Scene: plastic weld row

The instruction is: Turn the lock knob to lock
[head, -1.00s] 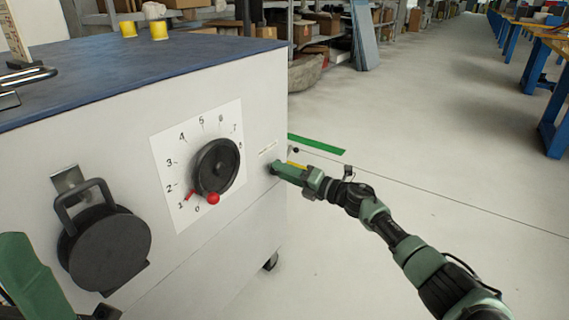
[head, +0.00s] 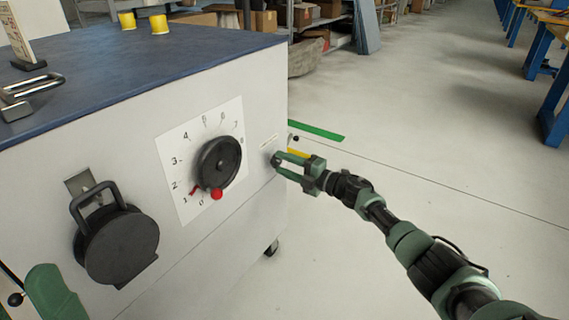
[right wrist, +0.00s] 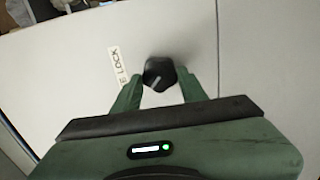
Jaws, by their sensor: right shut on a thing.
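The lock knob (right wrist: 158,74) is small and black, with a pale line on its face that runs at a slant. It sits on the white cabinet front (head: 215,255), beside a white label (right wrist: 118,66) on which LOCK can be read. My right gripper (right wrist: 158,92) is shut on the knob, one green finger on each side of it. In the head view, my right gripper (head: 278,166) reaches the cabinet front near its right edge, and its fingers partly cover the knob. A green part of my left arm shows at the lower left; its jaws cannot be made out.
Left of the knob is a large black dial (head: 217,162) with a red ball handle on a numbered plate. Further left hangs a black padlock-shaped part (head: 118,245). Yellow cups (head: 159,24) stand on the blue top.

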